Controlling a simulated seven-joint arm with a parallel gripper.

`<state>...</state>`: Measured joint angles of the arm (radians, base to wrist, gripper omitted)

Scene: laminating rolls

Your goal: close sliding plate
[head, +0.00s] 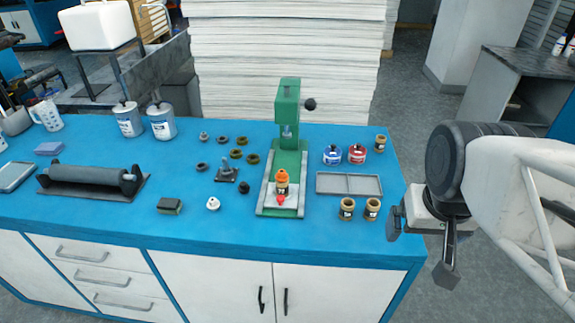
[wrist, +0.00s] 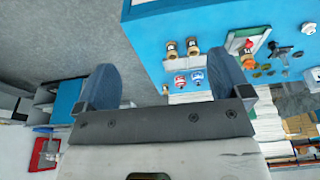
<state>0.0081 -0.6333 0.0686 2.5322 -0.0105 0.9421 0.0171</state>
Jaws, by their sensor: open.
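A green press (head: 289,101) stands upright near the back of the blue table, with its green base reaching toward the front edge. A pale sliding plate (head: 288,210) lies between grey rails at the front of the base, forward of the press head. A red knob (head: 281,199) shows at its front, with an orange-capped bottle (head: 281,182) just behind it. The press base (wrist: 247,38) shows partly at the upper right of the wrist view. My gripper (head: 420,248) is open and empty, right of the table and apart from the press; its fingers (wrist: 168,82) also show in the wrist view.
Two brown jars (head: 359,209) and a grey tray (head: 349,184) lie between my gripper and the press. Blue and red tins (head: 345,155) stand behind the tray. Small dark rings (head: 236,154) and a black-topped sponge (head: 170,206) lie left of the press.

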